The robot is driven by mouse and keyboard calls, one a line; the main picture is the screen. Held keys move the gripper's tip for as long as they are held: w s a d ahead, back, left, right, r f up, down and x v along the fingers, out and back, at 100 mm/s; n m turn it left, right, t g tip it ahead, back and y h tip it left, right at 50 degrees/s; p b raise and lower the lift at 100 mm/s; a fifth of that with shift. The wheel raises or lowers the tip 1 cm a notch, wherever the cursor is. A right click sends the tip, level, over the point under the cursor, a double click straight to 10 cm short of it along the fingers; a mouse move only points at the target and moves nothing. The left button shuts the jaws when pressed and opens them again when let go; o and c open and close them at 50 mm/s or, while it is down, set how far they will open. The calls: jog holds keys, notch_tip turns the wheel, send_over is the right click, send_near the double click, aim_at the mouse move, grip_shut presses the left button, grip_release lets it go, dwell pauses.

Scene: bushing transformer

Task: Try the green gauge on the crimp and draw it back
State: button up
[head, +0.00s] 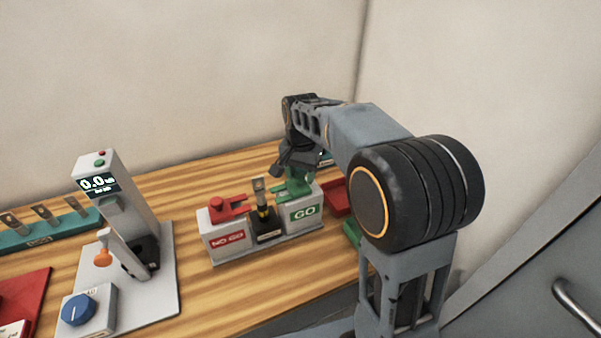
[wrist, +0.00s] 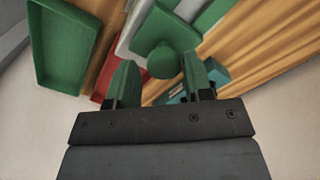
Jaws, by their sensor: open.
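The green gauge (head: 293,188) with its round knob sits on the white GO block (head: 305,211). In the wrist view the green gauge's knob (wrist: 162,61) lies just beyond and between the fingertips. My gripper (head: 298,168) is open above the green gauge and hides part of it; its two fingers also show in the wrist view (wrist: 161,83). Whether they touch the knob I cannot tell. The crimp (head: 260,190), a metal lug with a dark lower part, stands upright in the black holder (head: 268,231) between the blocks.
A red gauge (head: 223,207) sits on the NO GO block (head: 226,239) at the left. A green tray (wrist: 62,45) and a red tray (head: 337,199) lie right of the stand. A press with a display (head: 98,184) stands farther left. Bare wooden table lies between press and stand.

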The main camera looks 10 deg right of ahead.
jog(key=shift+o, duration=1)
jog(key=shift+a, duration=0.1)
notch_tip(320, 180, up, 14)
jog(key=shift+f, duration=0.1)
jog(key=n+t, duration=0.1)
jog(key=n, duration=0.3)
send_over(300, 175)
jog(key=f, duration=0.6)
jog(key=shift+s, duration=0.35)
jog(key=s+d+f+n+t, duration=0.1)
jog(key=s+f, duration=0.2)
jog(key=s, duration=0.5)
jog(key=s+d+f+n+t, duration=0.2)
jog(key=s+f, duration=0.1)
jog(key=s, duration=0.5)
jog(key=shift+s+f, duration=0.4)
